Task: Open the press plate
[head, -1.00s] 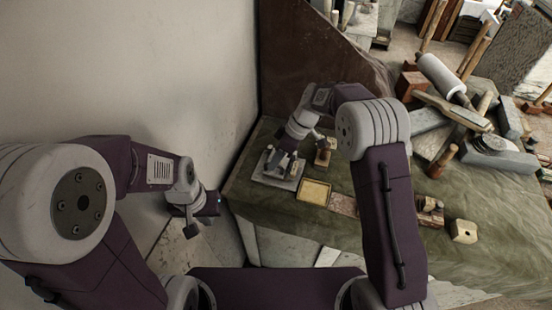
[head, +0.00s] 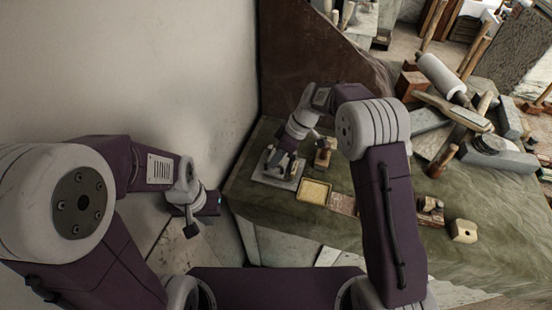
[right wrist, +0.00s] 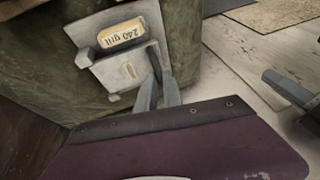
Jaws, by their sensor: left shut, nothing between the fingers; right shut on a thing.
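The press is a small grey device (head: 277,182) near the left end of the green-covered table. I cannot tell how far the plate is opened. My right gripper (head: 279,163) is at the press from above; its two fingers (right wrist: 158,95) meet the frame's near edge, shut on a part that they mostly hide. My left gripper (head: 191,230) is shut and empty, low left of the table, apart from the press.
A yellow tray (head: 314,192) and a small wooden-based tool (head: 323,152) stand close to the press. A pale block (head: 464,231) lies at the front right. Tools and a roller (head: 441,76) pile up at the back right. A wall bounds the left side.

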